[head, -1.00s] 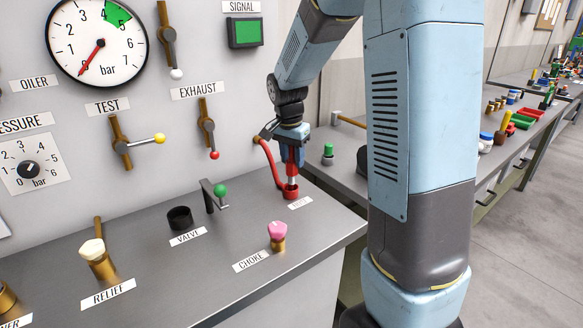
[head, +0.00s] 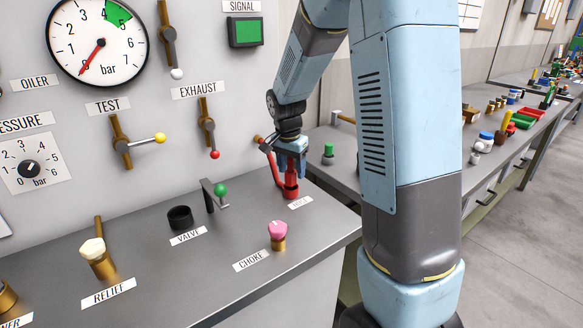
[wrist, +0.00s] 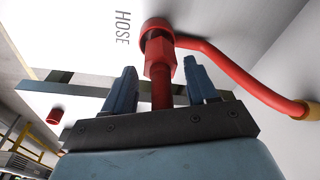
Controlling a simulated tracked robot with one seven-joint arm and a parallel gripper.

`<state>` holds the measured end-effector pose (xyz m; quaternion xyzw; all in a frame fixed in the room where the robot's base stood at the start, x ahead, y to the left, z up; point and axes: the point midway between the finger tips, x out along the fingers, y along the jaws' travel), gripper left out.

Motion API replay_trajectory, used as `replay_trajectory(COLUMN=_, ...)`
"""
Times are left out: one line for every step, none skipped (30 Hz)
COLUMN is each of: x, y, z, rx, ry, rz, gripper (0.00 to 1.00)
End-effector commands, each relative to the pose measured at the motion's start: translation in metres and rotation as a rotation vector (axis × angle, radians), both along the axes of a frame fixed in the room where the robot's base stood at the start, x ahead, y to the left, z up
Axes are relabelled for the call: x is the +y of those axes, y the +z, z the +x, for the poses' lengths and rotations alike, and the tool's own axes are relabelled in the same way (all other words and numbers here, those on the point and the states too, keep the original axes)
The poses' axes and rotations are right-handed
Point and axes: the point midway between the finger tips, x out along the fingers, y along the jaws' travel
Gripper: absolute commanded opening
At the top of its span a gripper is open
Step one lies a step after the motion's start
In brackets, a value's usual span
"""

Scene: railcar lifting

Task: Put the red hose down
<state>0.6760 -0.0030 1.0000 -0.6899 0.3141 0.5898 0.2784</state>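The red hose (head: 275,165) runs from a brass fitting on the panel wall down to the bench, and it curves across the right of the wrist view (wrist: 235,75). Its red end piece (wrist: 159,60) stands in a red round holder (head: 291,191) beside the HOSE label; the holder's rim also shows in the wrist view (wrist: 157,24). My gripper (wrist: 160,68) is open around the end piece, with a visible gap on both sides. In the head view my gripper (head: 292,165) is above the holder, and its fingers partly cover the end piece.
The pink CHOKE knob (head: 277,230), the green-balled lever (head: 218,192) and the black VALVE cup (head: 180,217) stand left of the holder. The red-tipped EXHAUST lever (head: 208,135) is on the wall. A side bench (head: 350,160) lies behind my arm.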

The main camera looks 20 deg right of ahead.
Motion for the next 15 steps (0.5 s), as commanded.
replay_trajectory(x=0.0, y=0.0, z=0.0, rx=0.0, ry=0.0, rz=0.0, gripper=0.63)
replay_trajectory(x=0.0, y=0.0, z=0.0, rx=0.0, ry=0.0, rz=0.0, gripper=0.66)
replay_trajectory(x=0.0, y=0.0, z=0.0, rx=0.0, ry=0.0, rz=0.0, gripper=0.66)
replay_trajectory(x=0.0, y=0.0, z=0.0, rx=0.0, ry=0.0, rz=0.0, gripper=0.66)
replay_trajectory(x=0.0, y=0.0, z=0.0, rx=0.0, ry=-0.001, rz=0.0, gripper=0.66)
replay_trajectory(x=0.0, y=0.0, z=0.0, rx=0.0, ry=-0.001, rz=0.0, gripper=0.66)
replay_trajectory(x=-0.001, y=0.0, z=0.0, rx=0.0, ry=-0.002, rz=0.0, gripper=0.66)
replay_trajectory(x=-0.001, y=0.0, z=0.0, rx=0.0, ry=-0.002, rz=0.0, gripper=0.66)
replay_trajectory(x=-0.001, y=0.001, z=0.0, rx=0.0, ry=-0.002, rz=0.0, gripper=0.66)
replay_trajectory(x=-0.001, y=0.001, z=0.0, rx=-0.001, ry=-0.002, rz=-0.001, gripper=0.66)
replay_trajectory(x=-0.001, y=0.003, z=0.0, rx=-0.002, ry=-0.002, rz=0.0, gripper=0.66)
replay_trajectory(x=0.0, y=0.005, z=0.0, rx=-0.002, ry=-0.002, rz=0.001, gripper=0.66)
replay_trajectory(x=0.0, y=0.007, z=0.0, rx=-0.003, ry=-0.001, rz=0.0, gripper=0.66)
replay_trajectory(x=0.0, y=0.01, z=0.0, rx=-0.003, ry=-0.001, rz=0.0, gripper=0.66)
replay_trajectory(x=0.001, y=0.015, z=-0.001, rx=-0.003, ry=-0.001, rz=0.0, gripper=0.66)
